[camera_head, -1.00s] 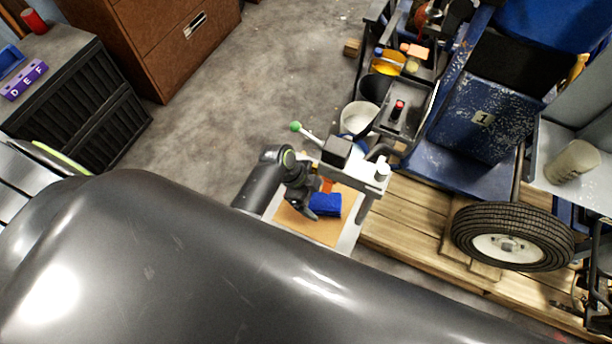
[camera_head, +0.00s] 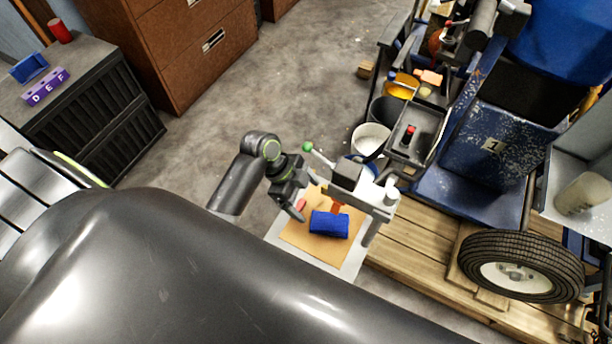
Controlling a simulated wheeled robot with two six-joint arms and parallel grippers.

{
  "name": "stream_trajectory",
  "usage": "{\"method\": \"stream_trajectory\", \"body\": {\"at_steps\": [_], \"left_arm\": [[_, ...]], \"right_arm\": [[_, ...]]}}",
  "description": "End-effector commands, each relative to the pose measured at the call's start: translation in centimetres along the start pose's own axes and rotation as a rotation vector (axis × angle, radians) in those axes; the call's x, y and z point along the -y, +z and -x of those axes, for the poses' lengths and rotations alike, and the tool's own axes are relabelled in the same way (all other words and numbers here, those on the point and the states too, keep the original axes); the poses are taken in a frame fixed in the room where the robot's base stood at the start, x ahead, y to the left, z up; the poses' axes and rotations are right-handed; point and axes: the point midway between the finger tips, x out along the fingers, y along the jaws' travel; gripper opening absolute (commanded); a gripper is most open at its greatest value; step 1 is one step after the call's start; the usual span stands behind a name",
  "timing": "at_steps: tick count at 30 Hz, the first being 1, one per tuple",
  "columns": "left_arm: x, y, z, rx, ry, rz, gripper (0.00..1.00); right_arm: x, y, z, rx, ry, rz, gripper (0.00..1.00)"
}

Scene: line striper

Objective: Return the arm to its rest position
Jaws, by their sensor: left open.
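My left arm (camera_head: 237,182) comes in from the left, bent at a dark joint with a green ring. Its gripper (camera_head: 298,208) hangs over the left part of a tan board, open, with no object visible between its fingers. My right gripper is not in view.
A grey-and-black fixture with a green-knobbed lever (camera_head: 307,147) stands close right of the gripper. The blue line striper (camera_head: 485,150) with its tyre (camera_head: 520,266) rests on a wooden pallet (camera_head: 415,240). A white bucket (camera_head: 370,138) stands behind. Grey floor (camera_head: 270,95) is open beyond the arm.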

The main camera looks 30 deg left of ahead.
Motion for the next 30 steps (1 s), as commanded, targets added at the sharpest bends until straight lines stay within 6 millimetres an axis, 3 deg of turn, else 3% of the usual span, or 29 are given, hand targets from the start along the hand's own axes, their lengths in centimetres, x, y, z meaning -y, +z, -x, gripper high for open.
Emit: {"method": "stream_trajectory", "body": {"at_steps": [8, 13, 21, 30], "left_arm": [[0.0, 0.0, 0.0, 0.001, -0.001, 0.001, 0.86], [-1.3, 1.1, 0.4, 0.044, -0.031, 0.109, 0.86], [-7.0, 5.6, 4.2, 0.212, -0.249, 0.639, 0.86], [-11.7, 8.2, 9.5, 0.274, -0.515, 1.083, 0.86]], "right_arm": [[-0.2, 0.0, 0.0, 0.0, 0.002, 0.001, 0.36], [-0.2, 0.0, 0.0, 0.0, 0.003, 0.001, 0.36], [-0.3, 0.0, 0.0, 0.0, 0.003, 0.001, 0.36], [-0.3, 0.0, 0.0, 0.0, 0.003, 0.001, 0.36]]}}
